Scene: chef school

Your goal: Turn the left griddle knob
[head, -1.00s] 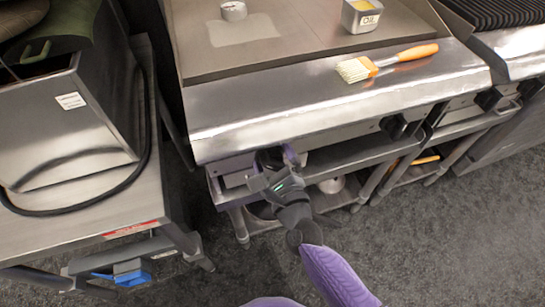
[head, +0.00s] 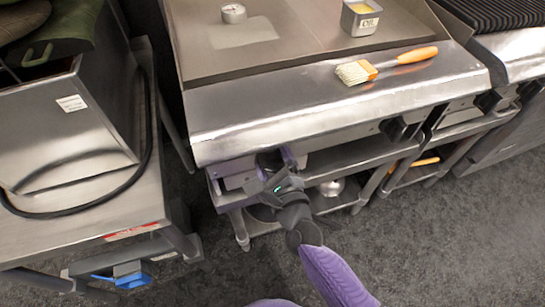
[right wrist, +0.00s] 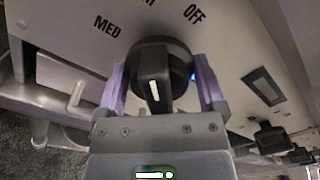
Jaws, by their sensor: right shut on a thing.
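The left griddle knob (right wrist: 153,75) is black with a raised grip bar and a white line on it. In the right wrist view its bar stands nearly upright, with the printed words MED to its left and OFF to its upper right. My right gripper (right wrist: 165,90) is shut on this knob, with one purple finger at each side of it. In the head view the right gripper (head: 276,164) is at the griddle's (head: 330,100) front panel, below the left end of the steel ledge, and mostly hides the knob. My left gripper is not in view.
A brush (head: 385,65) with an orange handle lies on the ledge. Another black knob (head: 400,128) is further right. A steel table (head: 80,225) stands at the left.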

